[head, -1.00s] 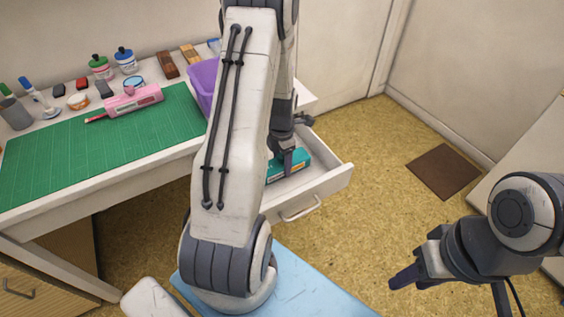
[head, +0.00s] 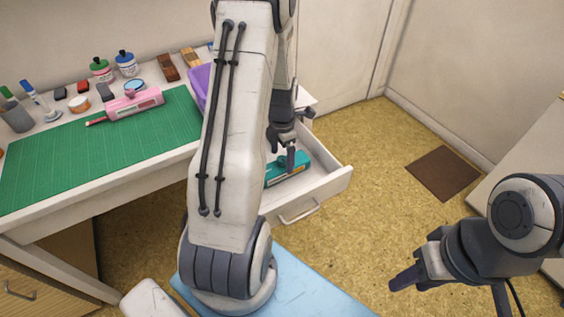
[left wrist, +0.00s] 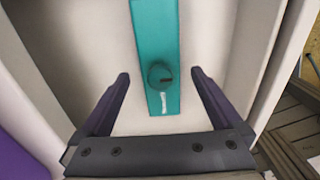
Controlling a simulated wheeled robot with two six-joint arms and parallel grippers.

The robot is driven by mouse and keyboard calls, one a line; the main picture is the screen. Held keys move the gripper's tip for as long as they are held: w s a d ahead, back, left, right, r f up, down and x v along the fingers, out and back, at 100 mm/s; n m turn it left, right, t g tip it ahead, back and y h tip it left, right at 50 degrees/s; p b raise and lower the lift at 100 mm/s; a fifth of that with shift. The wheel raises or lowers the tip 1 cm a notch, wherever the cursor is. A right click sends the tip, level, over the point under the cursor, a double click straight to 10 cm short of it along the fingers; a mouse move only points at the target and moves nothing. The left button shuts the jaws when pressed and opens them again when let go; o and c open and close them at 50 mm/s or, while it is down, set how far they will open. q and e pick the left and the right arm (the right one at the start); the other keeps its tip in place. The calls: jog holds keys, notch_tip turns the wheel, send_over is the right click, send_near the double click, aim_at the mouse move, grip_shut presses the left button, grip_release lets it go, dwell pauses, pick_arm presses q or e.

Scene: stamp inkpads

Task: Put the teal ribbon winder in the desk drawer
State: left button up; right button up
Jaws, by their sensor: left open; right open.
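The teal ribbon winder (head: 291,170) lies in the open desk drawer (head: 326,181). In the left wrist view the winder (left wrist: 157,52) is a long teal bar with a round knob, flat on the drawer's pale floor (left wrist: 205,55). My left gripper (head: 285,160) is open above the winder; its two fingers (left wrist: 158,90) stand apart on either side of the knob end without gripping it. Part of the winder is hidden by my left arm and fingers in the head view. My right gripper (head: 412,272) is open and empty, over the floor at the right.
The desk carries a green cutting mat (head: 100,150), a pink tool (head: 135,104), a purple bin (head: 201,82) beside my left arm, and several bottles, pads and stamps. A brown mat (head: 443,173) lies on the clear floor at right.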

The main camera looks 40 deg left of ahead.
pick_arm(q)
notch_tip(320, 180, up, 8)
jog(key=shift+r+p, duration=0.15)
jog(key=shift+p, duration=0.35)
jog(key=s+d+r+m, duration=0.2)
jog(key=d+r+m, duration=0.1)
jog(key=d+m, duration=0.55)
jog(key=s+d+r+m, duration=0.1)
jog(key=d+r+m, duration=0.3)
jog(key=d+m, duration=0.5)
jog(key=s+d+r+m, duration=0.1)
jog(key=s+d+m, duration=0.5)
jog(key=s+m, duration=0.2)
jog(key=s+d+r+m+h, duration=0.1)
jog(key=s+d+r+m, duration=0.1)
jog(key=s+d+m, duration=0.5)
jog(key=s+m, duration=0.2)
jog(key=m, duration=0.4)
jog(key=shift+w+r, duration=0.1)
jog(key=shift+r, duration=0.05)
notch_tip(320, 180, up, 13)
jog(key=p, duration=1.3)
